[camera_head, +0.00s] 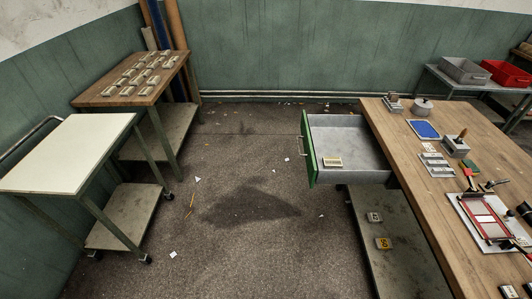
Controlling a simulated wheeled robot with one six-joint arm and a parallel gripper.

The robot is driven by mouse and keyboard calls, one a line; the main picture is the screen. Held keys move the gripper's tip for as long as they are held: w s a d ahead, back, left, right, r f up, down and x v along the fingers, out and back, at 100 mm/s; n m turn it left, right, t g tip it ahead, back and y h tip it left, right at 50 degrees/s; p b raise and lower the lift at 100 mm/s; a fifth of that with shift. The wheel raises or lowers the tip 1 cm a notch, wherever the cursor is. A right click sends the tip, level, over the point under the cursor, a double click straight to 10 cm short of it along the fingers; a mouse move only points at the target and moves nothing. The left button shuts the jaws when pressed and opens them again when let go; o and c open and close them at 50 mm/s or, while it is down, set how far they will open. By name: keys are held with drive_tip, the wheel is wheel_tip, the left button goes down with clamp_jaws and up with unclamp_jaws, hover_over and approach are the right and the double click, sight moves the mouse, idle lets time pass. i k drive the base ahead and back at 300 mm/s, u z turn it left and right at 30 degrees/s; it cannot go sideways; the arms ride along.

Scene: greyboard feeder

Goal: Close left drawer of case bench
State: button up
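The case bench (405,150) is a wooden-topped workbench along the right of the head view. Its drawer (348,127) is pulled well out from the bench's left side. The drawer is a grey metal tray with a green front panel (309,150) and a handle (302,147) on the outer face. A small pale block (332,162) lies inside the drawer. I cannot tell from this view whether the bench has another drawer. My gripper is not in view.
A white-topped wheeled cart (70,155) and a wooden table (135,80) with several small blocks stand at the left. The floor (240,215) between them and the bench is open, with scattered scraps. A lower shelf (400,265) sits under the bench.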

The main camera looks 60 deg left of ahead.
sight(350, 138)
drive_tip(key=u, duration=0.75)
drive_tip(key=k, duration=1.05)
drive_tip(key=u, duration=1.15)
drive_tip(key=i, duration=1.25)
drive_tip(key=u, duration=0.3)
drive_tip(key=i, duration=1.1)
drive_tip(key=u, duration=0.65)
